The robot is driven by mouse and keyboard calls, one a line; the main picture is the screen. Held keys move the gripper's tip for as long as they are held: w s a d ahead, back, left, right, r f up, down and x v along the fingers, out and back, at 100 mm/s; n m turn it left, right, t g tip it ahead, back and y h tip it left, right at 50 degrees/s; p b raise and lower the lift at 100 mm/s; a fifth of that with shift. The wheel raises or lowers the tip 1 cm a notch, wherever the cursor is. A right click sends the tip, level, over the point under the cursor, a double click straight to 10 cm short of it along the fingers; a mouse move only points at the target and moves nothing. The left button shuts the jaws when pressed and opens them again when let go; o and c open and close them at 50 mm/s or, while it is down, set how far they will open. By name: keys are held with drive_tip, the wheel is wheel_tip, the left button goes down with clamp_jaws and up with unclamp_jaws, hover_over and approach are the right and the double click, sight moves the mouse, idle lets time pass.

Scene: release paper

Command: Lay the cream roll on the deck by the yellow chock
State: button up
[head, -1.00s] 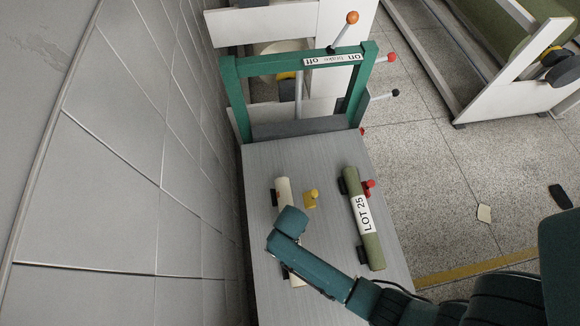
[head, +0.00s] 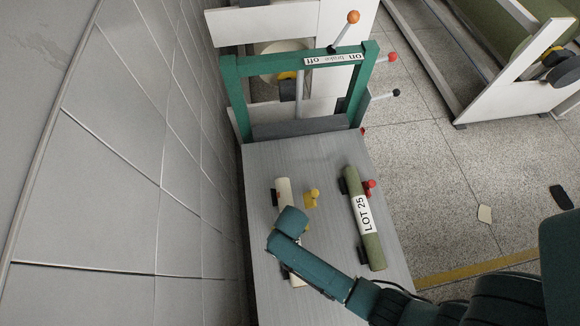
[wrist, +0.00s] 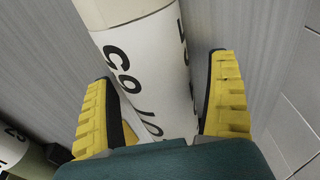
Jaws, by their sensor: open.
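The cream roll (head: 284,190) lies lengthwise on the grey deck (head: 325,290), left of the yellow chock (head: 312,196). My arm hides its middle in the head view; its near end shows below the arm. In the wrist view the roll (wrist: 150,55) carries a white label with black print. My gripper (wrist: 161,75) is open, with one yellow finger on each side of the roll and gaps beside it. A finger edge also shows just right of my wrist in the head view (head: 308,228). Contact between roll and deck is hard to tell.
A green roll (head: 354,187) labelled LOT 25 lies to the right, beside a red chock (head: 371,184). A green frame (head: 233,85) with levers stands at the deck's far end. A tiled wall (head: 120,140) runs close along the left.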

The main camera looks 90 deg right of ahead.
drive_tip(key=r, duration=0.4)
drive_tip(key=a+r, duration=0.1)
drive_tip(key=r, duration=0.7)
drive_tip(key=shift+s+a, duration=0.15)
drive_tip(key=shift+a, duration=0.05)
